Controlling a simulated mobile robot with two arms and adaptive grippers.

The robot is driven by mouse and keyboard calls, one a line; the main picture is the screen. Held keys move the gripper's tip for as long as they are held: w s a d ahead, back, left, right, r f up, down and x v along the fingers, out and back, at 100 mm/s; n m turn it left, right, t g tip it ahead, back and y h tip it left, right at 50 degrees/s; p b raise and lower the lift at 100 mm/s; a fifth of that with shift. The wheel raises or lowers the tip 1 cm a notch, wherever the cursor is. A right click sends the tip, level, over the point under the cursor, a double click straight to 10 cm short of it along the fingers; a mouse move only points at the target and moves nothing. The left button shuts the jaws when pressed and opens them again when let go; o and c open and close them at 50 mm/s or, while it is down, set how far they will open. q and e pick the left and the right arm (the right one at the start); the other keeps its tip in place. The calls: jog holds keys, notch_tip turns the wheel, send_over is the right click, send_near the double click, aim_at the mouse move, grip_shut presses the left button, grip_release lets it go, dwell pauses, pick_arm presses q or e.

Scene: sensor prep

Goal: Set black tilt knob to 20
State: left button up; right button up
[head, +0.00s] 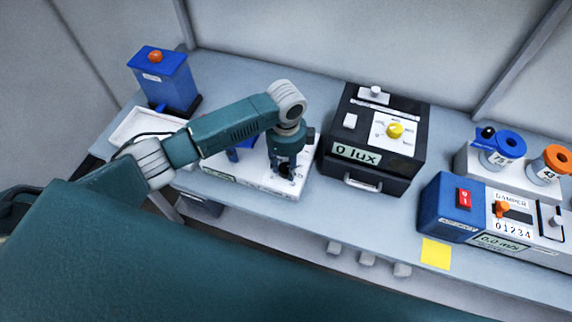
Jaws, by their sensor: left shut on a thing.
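My left gripper (287,176) points down over the right part of a white panel device (233,182) on the bench. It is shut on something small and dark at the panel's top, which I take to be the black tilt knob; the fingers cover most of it. The knob's setting and scale cannot be read. A blue part (238,153) of the device shows behind my forearm. My right gripper does not show.
A black box (342,168) reading 0 lux, with a yellow knob (395,131), stands close right of my gripper. A blue damper unit (447,207) is further right. A blue box with an orange button (155,57) and a white tray (128,127) are at the left.

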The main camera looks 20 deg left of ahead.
aim_at(286, 167)
pick_arm(q)
jog(key=shift+w+r+m, duration=0.1)
jog(key=shift+m, duration=0.9)
jog(key=o, duration=1.2)
notch_tip(286, 167, up, 12)
jog(key=shift+f, duration=0.1)
